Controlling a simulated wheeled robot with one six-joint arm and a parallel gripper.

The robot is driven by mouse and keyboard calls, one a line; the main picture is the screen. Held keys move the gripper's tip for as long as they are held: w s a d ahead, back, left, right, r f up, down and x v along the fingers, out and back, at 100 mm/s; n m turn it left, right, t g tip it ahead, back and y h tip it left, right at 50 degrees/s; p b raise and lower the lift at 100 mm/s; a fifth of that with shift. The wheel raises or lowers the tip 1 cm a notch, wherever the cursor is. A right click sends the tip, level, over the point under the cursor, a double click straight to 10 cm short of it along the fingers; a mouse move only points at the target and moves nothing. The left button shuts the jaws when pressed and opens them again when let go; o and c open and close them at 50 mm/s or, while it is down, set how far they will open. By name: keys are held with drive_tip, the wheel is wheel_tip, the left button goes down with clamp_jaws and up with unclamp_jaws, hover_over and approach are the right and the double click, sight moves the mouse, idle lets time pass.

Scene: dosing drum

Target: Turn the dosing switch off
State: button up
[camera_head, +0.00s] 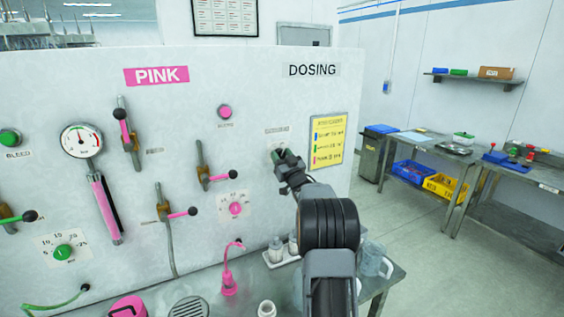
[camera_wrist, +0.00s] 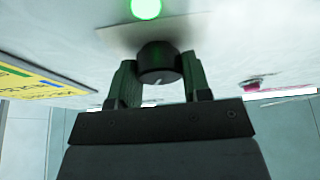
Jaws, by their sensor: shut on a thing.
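The dosing switch is a round black knob (camera_wrist: 157,62) with a light pointer mark, on a pale plate on the panel. My gripper (camera_wrist: 158,78) has its two dark green fingers on either side of the knob and is shut on it. A green lamp (camera_wrist: 146,9) glows beside the knob in the wrist view. In the head view my gripper (camera_head: 281,157) reaches the panel below the DOSING sign (camera_head: 312,70), and it and my arm hide most of the switch.
A yellow notice (camera_head: 328,141) hangs right of the switch. Bottles (camera_head: 276,248) and a clear jug (camera_head: 373,260) stand on the bench below. The floor to the right is clear.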

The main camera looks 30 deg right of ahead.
drive_tip(key=n+b, duration=0.1)
drive_tip(key=n+y+b, duration=0.1)
drive_tip(key=shift+f+y+b, duration=0.3)
drive_tip(key=shift+f+b, duration=0.05)
drive_tip(key=n+y+b, duration=0.2)
drive_tip(key=n, duration=0.2)
drive_tip(key=shift+r, duration=0.15)
drive_tip(key=n+y, duration=0.1)
drive_tip(key=n, duration=0.1)
drive_tip(key=n+g+y+b, duration=0.1)
drive_tip(key=n, duration=0.2)
drive_tip(key=shift+r, duration=0.2)
drive_tip(key=shift+n+g+y, duration=0.5)
drive_tip(key=shift+n+g, duration=0.1)
drive_tip(key=shift+n, duration=1.4)
drive_tip(key=o, duration=0.9)
drive_tip(key=shift+o, duration=0.2)
drive_tip(key=shift+s, duration=0.1)
